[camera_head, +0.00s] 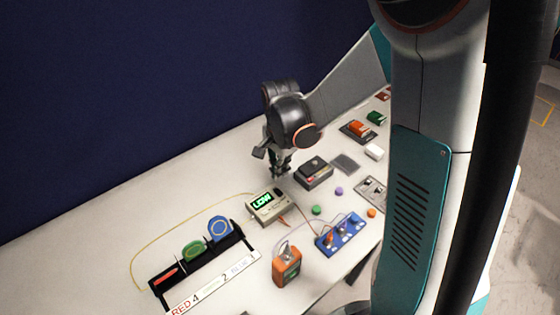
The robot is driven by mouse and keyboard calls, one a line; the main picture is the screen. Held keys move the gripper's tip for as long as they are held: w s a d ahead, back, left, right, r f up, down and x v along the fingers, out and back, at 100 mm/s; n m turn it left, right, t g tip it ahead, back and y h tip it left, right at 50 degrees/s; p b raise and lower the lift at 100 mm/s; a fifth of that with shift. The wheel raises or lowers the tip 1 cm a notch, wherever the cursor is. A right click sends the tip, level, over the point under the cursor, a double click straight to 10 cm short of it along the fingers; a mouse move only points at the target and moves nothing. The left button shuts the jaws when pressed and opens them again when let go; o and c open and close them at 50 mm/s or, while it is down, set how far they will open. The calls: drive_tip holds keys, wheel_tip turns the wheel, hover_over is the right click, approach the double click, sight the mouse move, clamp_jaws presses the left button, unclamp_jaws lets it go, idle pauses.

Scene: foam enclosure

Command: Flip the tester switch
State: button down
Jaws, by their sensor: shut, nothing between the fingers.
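The tester (270,208), a beige box with a green lit display reading "LOW", stands on the table at the picture's middle. A small dark part, perhaps its switch, shows at its upper right; its position is too small to read. My gripper (279,174) points down just above and behind the tester's right end. Its fingers are together and hold nothing. I cannot tell whether the fingertips touch the tester.
A dark grey box (314,173) stands close to the gripper's right. A blue panel (341,234) and an orange device (287,268) stand in front. A black labelled rack (203,266) is at left, with a yellow cable (133,252) beside it. The table's far left is clear.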

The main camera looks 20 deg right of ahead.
sight(280, 189)
drive_tip(key=shift+f+b, duration=0.65)
drive_tip(key=shift+f, duration=1.8)
drive_tip(key=shift+f, duration=0.1)
drive_tip(key=shift+f+b, duration=0.2)
drive_tip(key=shift+b, duration=0.15)
drive_tip(key=shift+s+d+r, duration=0.2)
drive_tip(key=shift+s, duration=0.45)
drive_tip(key=shift+r, duration=0.1)
wheel_tip(280, 189, up, 14)
drive_tip(key=w+p, duration=0.2)
drive_tip(key=p, duration=0.3)
drive_tip(key=shift+w+a+f, duration=0.2)
drive_tip(key=shift+w+a, duration=0.05)
drive_tip(key=shift+a, duration=0.15)
